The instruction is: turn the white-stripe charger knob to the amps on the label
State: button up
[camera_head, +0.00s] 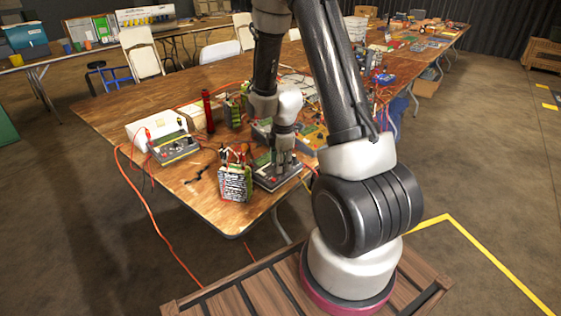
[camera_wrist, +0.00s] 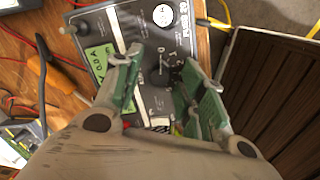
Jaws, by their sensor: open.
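A dark grey charger (camera_wrist: 125,25) lies under my gripper (camera_wrist: 160,68) in the wrist view. A green label (camera_wrist: 98,62) with dark handwriting, which I cannot read surely, is on its face left of the fingers. White dial numbers (camera_wrist: 180,58) show by the right fingertip. The knob is dark and mostly lost between the fingers, so its pointer setting cannot be told. My gripper is open, its two fingers apart over the dial. In the head view my gripper (camera_head: 284,155) points down over the same charger (camera_head: 277,180) near the table's front corner.
Another charger (camera_head: 174,148) and a red cylinder (camera_head: 208,111) are farther left. Orange cables cross the table (camera_head: 150,106).

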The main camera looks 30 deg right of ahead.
grip_shut()
jog(key=shift+m, duration=0.3)
jog(key=m, duration=0.9)
jog(key=shift+m+g+y, duration=0.3)
jog(key=shift+m, duration=0.1)
jog(key=m, duration=0.6)
jog(key=shift+d, duration=0.1)
jog(key=m+y, duration=0.1)
jog(key=m, duration=0.6)
jog(key=shift+m, duration=0.3)
